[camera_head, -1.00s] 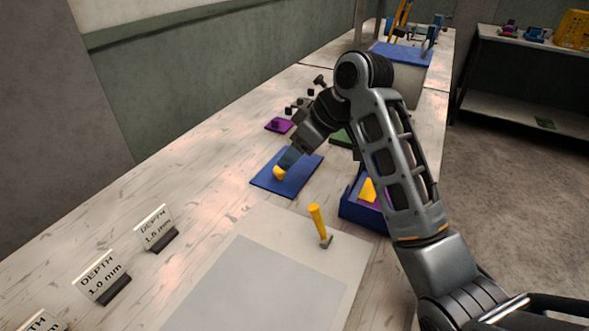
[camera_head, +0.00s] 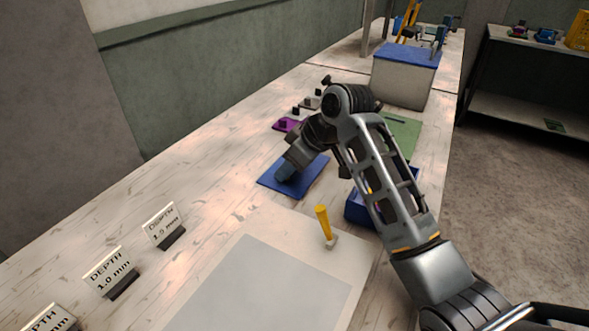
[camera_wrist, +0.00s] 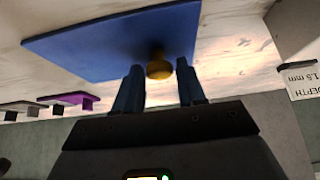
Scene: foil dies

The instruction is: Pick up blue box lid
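The blue box lid (camera_head: 311,178) is a flat blue plate lying on the bench in the head view. In the wrist view the lid (camera_wrist: 110,42) fills the upper part, with a yellow round knob (camera_wrist: 159,69) standing on it. My gripper (camera_head: 283,177) is over the lid in the head view and hides the knob there. In the wrist view my gripper (camera_wrist: 160,84) is open, with one blue finger on each side of the knob. Gaps show between fingers and knob. The blue box (camera_head: 357,209) stands to the right, partly behind my arm.
A yellow-handled tool (camera_head: 323,222) stands near a grey sheet (camera_head: 265,285) in front. Depth signs (camera_head: 163,224) stand at left. A purple piece (camera_head: 286,125) and small dark parts lie behind the lid. A green plate (camera_head: 403,135) and a blue-topped grey container (camera_head: 401,83) are farther back.

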